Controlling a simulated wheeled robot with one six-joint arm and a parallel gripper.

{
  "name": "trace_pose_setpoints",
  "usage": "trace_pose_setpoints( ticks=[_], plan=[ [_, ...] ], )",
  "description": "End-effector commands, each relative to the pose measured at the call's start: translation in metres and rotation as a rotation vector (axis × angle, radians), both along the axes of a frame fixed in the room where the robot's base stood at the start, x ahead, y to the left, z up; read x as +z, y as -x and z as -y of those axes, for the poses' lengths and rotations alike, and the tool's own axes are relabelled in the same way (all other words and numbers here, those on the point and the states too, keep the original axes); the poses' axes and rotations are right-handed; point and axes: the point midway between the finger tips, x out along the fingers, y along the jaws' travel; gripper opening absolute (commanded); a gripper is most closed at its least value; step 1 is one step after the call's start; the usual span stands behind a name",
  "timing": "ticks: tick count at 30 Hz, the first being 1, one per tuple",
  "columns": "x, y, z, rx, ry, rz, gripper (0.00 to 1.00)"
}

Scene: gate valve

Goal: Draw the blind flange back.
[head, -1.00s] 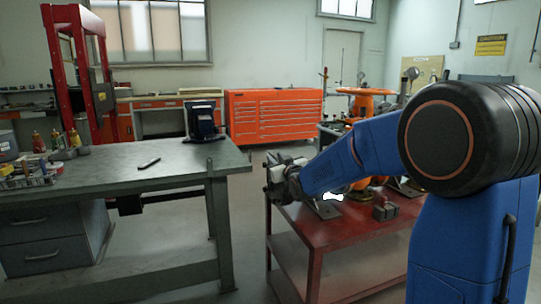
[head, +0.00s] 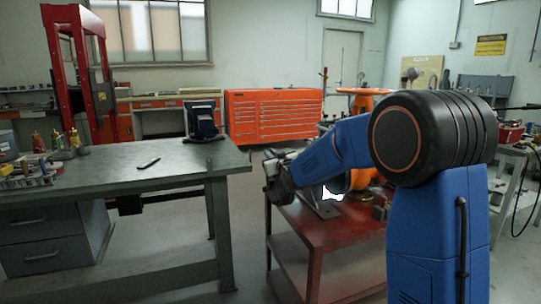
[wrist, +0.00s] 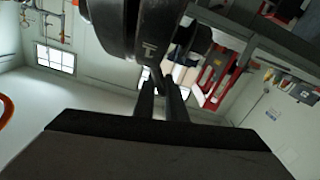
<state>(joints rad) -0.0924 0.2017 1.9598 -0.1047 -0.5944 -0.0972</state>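The orange gate valve (head: 362,105) stands on the red cart, partly hidden behind my blue arm. I cannot make out the blind flange on it in the head view. My gripper (head: 272,170) is at the cart's left end, left of the valve, small and partly covered by my wrist. In the wrist view, two dark fingers (wrist: 161,90) stand close together with a narrow gap. Their tips reach towards a dark rounded body (wrist: 135,25) at the top. I cannot tell whether that body is the flange or whether the fingers hold anything.
The red cart (head: 330,238) carries grey metal parts (head: 318,205). A grey workbench (head: 120,172) stands to the left, with floor between it and the cart. An orange tool chest (head: 274,115) stands behind. A cluttered table (head: 512,170) is at the right.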

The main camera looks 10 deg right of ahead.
Motion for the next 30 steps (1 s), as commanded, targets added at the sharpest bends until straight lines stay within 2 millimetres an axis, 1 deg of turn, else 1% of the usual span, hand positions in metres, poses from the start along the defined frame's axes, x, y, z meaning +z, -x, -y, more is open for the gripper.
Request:
trace_pose_setpoints(
  ticks=[5, 10, 17, 18, 19, 20, 30],
  plan=[
    [-0.001, 0.001, -0.003, 0.002, 0.000, -0.001, 0.00],
    [-0.002, 0.003, -0.016, 0.004, -0.001, -0.003, 0.00],
    [-0.002, 0.003, -0.016, 0.003, 0.001, -0.004, 0.00],
    [-0.002, 0.003, -0.016, 0.003, 0.001, -0.004, 0.16],
    [-0.002, 0.003, -0.016, 0.003, 0.001, -0.004, 0.23],
    [-0.002, 0.003, -0.016, 0.003, 0.001, -0.004, 0.25],
    [-0.001, 0.005, -0.015, 0.002, 0.000, -0.001, 0.25]
  ],
)
